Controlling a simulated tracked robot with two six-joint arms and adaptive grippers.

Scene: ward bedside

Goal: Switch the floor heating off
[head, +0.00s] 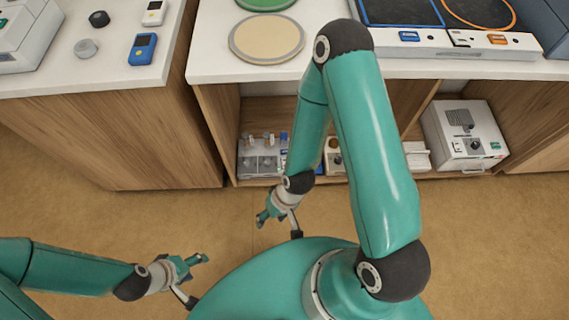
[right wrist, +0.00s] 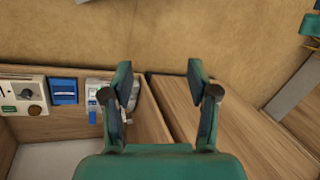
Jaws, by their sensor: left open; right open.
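No control can be read as the floor heating switch; labels are too small. In the low shelf stand a grey unit (head: 262,160) with several levers, a cream panel (head: 335,160) with a dark knob, partly behind my right arm, and a white box (head: 462,137) with a knob and a green part. In the right wrist view, the cream panel (right wrist: 20,92), a blue device (right wrist: 64,91) and the grey unit (right wrist: 98,88) are left of the fingers. My right gripper (head: 280,224) is open and empty before the shelf. My left gripper (head: 195,279) is open and empty over the floor.
The white counter (head: 215,65) above the shelf holds a beige round mat (head: 267,39) and dark panels (head: 400,12). A left cabinet (head: 110,130) carries a blue device (head: 142,48), a grey knob (head: 86,48) and a white device (head: 154,13). The floor (head: 90,210) before the cabinets is clear.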

